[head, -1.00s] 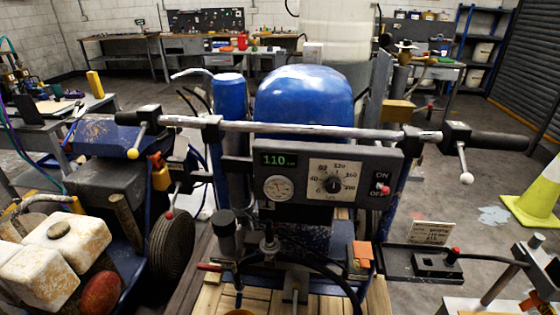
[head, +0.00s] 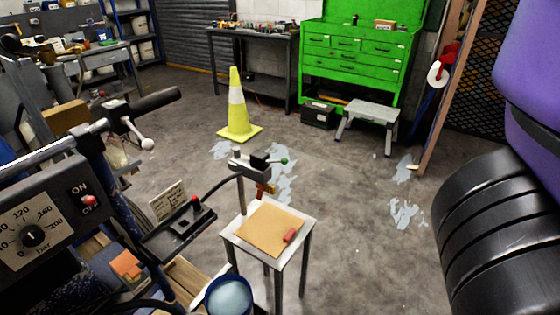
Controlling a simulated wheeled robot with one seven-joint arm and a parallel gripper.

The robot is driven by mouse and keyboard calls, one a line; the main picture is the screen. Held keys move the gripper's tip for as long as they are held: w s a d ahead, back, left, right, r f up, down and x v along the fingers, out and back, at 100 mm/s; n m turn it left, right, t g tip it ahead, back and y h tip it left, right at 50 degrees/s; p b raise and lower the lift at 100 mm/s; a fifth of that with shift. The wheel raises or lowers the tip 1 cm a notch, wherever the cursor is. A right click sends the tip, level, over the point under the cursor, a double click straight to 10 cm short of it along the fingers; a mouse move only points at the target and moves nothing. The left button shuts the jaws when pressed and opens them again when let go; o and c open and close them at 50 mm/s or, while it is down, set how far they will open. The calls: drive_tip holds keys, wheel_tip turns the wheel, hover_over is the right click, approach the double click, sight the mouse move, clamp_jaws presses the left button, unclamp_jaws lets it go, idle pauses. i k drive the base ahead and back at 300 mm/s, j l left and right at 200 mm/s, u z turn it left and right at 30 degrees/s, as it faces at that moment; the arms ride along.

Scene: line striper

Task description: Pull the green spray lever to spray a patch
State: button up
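The green-knobbed spray lever (head: 284,161) sticks out to the right from a dark spray head (head: 259,161). The spray head is clamped on a metal post (head: 240,192) at the back left of a small metal table (head: 303,228). A brown square sheet (head: 262,228) lies flat on the table below the head. An orange-brown part (head: 268,188) hangs under the head. A dark hose (head: 222,182) runs from the head towards the machine at left. My gripper is not in view.
A bucket of pale blue liquid (head: 229,296) stands front left, beside the striper's control panel (head: 40,225). A yellow cone (head: 237,108) and grey step stool (head: 371,114) stand behind. Floor right of the table is clear, with pale paint patches.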

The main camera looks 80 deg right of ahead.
sight(285, 160)
drive_tip(key=j+z, duration=0.15)
drive_tip(key=z, duration=0.35)
drive_tip(key=i+j+z, duration=0.1)
drive_tip(key=z, duration=0.35)
drive_tip(key=j+z, duration=0.25)
drive_tip(key=z, duration=0.25)
drive_tip(key=j+z, duration=0.2)
drive_tip(key=z, duration=0.25)
drive_tip(key=k+j+z, duration=0.1)
drive_tip(key=z, duration=0.4)
drive_tip(key=k+j+z, duration=0.1)
drive_tip(key=z, duration=0.35)
